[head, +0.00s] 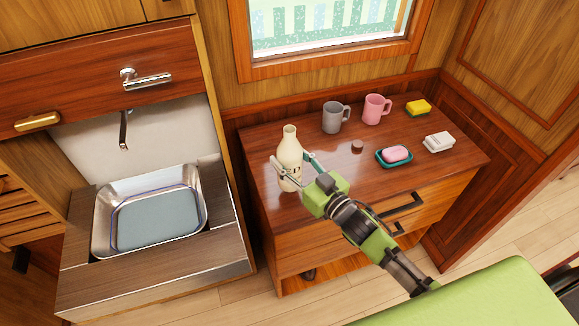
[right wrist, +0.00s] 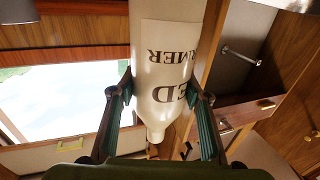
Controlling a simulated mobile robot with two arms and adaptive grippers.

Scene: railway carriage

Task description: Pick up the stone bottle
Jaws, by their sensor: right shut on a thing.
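The stone bottle (head: 289,152) is cream-coloured with a narrow neck and dark lettering. It is upright at the left end of the wooden cabinet top in the head view. My right gripper (head: 296,170) reaches it from the lower right and is shut on its body, one finger on each side. In the right wrist view the bottle (right wrist: 165,65) fills the upper middle between the fingers (right wrist: 160,93), with its lettering upside down. I cannot tell whether its base touches the cabinet top. My left gripper is not in view.
On the cabinet top (head: 258,140) stand a grey mug (head: 331,118), a pink mug (head: 374,109), a yellow sponge (head: 418,107), a white box-like item (head: 439,142), pink soap (head: 396,153) in a teal dish and a small brown disc (head: 357,146). A sink (head: 101,225) is left.

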